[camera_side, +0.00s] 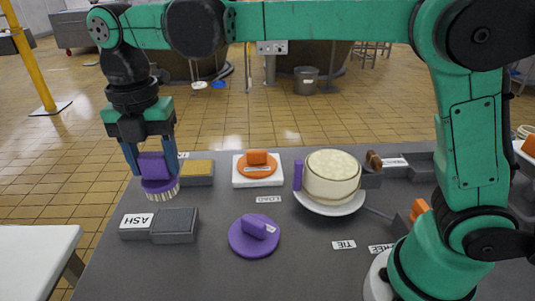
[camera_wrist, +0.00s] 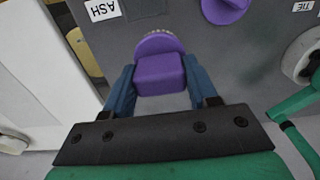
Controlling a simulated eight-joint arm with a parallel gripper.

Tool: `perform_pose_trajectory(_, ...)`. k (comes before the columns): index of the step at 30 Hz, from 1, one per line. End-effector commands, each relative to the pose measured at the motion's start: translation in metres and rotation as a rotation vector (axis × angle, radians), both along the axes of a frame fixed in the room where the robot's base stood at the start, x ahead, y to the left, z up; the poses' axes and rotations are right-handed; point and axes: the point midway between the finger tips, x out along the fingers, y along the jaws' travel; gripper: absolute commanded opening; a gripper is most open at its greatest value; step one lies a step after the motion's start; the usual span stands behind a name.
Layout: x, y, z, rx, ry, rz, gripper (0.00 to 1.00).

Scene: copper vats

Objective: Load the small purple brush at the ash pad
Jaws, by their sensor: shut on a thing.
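My gripper (camera_side: 150,162) is shut on the small purple brush (camera_side: 160,187) by its block handle, bristles facing down. The brush is held in the air above the left part of the dark table; the wrist view shows its purple handle (camera_wrist: 160,72) between both fingers. The ash pad (camera_side: 175,225) is a grey block beside a white card reading ASH (camera_side: 137,220), at the table's front left. In the side view the brush appears above and behind the pad, apart from it. In the wrist view the pad (camera_wrist: 145,8) is at the top edge, partly cut off.
An orange-handled piece (camera_side: 257,163) sits on a white block. A purple disc with a handle (camera_side: 254,235) lies right of the ash pad. A cream cake-like drum (camera_side: 332,177) stands on a white plate. A white table (camera_side: 38,256) is left.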

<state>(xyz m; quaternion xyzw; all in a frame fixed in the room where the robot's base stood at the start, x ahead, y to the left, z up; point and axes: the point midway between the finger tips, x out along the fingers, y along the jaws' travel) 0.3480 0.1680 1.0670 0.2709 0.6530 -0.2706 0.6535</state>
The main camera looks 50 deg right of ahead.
Motion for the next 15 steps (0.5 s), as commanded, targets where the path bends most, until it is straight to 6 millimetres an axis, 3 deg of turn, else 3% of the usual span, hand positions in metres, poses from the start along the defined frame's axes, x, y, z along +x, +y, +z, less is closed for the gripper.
perform_pose_trajectory(3, 0.026, -0.009, -0.023, 0.000, 0.000, -0.004, 0.10)
perform_pose_trajectory(6, 0.040, -0.015, -0.037, 0.000, 0.000, -0.003, 0.10)
perform_pose_trajectory(15, 0.048, -0.019, -0.061, -0.001, -0.001, 0.001, 0.10)
